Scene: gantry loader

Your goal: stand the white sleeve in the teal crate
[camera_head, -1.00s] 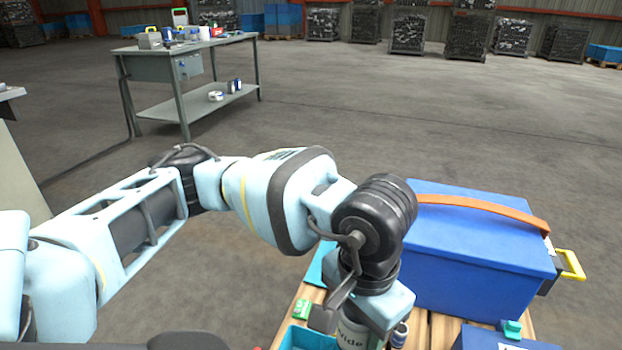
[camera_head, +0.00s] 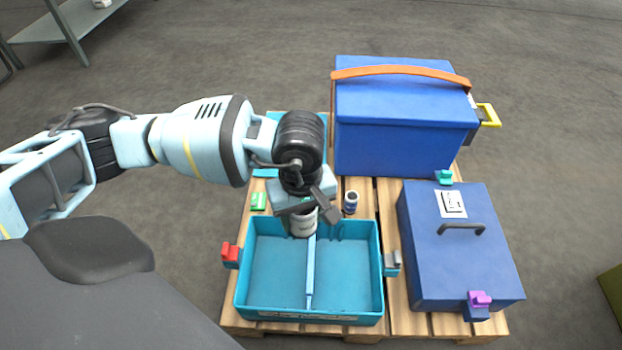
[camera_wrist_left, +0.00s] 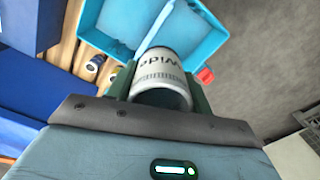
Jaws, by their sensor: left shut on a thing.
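The white sleeve (camera_head: 303,223), with a dark "Wide" print, is upright in my left gripper (camera_head: 305,207), which is shut on it. In the head view its lower end overlaps the back wall of the teal crate (camera_head: 275,282), close to the end of the crate's divider. I cannot tell whether it hangs above the crate or reaches inside. In the left wrist view the sleeve (camera_wrist_left: 165,75) sits between the fingers of the left gripper (camera_wrist_left: 160,90), with the crate (camera_wrist_left: 205,38) beyond it. The crate compartments that show look empty. My right gripper is not in view.
The crate stands on a wooden pallet (camera_head: 392,305). A small dark-and-white can (camera_head: 351,202) and a green box (camera_head: 258,201) stand behind it. A large blue box (camera_head: 405,130) with an orange strap is at the back, and a blue case (camera_head: 460,265) is at the right.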

